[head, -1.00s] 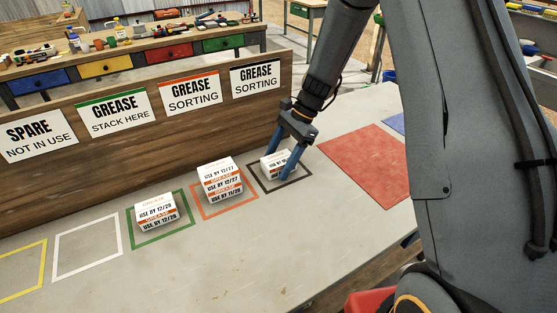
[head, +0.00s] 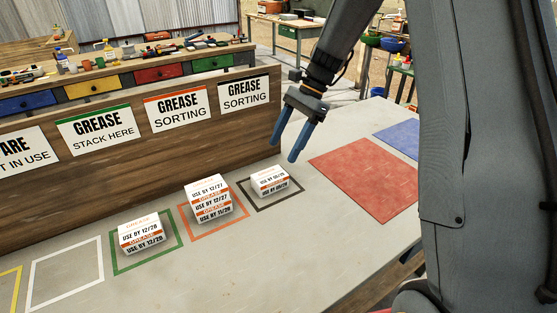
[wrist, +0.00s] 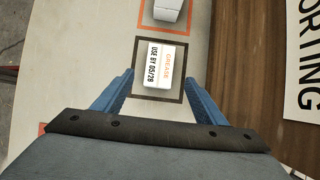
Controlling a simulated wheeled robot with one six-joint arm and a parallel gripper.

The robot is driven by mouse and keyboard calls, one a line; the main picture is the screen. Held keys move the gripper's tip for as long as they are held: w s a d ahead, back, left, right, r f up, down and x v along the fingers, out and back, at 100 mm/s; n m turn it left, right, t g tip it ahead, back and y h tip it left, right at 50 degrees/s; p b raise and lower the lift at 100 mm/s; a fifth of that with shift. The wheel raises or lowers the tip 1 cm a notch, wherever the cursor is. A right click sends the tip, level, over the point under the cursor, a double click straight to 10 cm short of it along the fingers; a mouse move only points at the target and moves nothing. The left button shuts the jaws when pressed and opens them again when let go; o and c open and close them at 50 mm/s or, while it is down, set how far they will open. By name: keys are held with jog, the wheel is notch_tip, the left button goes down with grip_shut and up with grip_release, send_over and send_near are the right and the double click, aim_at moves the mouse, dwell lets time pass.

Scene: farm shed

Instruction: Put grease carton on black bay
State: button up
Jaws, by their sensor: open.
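In the wrist view the top carton (wrist: 158,66) reads "USE BY 05/29" and lies within the black outline (wrist: 138,91). My gripper (head: 283,149) is open and empty, above and to the right of these cartons, apart from them. Other grease cartons (head: 208,200) are stacked in the orange bay (head: 206,235). More cartons (head: 140,234) are stacked in the green bay (head: 119,268).
A wooden board with signs (head: 180,107) stands along the table's back edge. A white outline (head: 37,306) lies at left. A red mat (head: 365,178) and a blue mat (head: 400,138) lie at right. The front of the table is bare.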

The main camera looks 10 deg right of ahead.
jog(key=s+d+f+n+t+h, duration=0.1)
jog(key=s+d+n+h, duration=0.1)
jog(key=s+n, duration=0.5)
jog(key=s+d+f+n+t+h, duration=0.2)
jog(key=s+n, duration=0.4)
jog(key=s, duration=0.9)
jog(key=shift+d+f+n+h, duration=0.2)
jog(key=shift+d+n+h, duration=0.2)
jog(key=shift+d+h, duration=0.65)
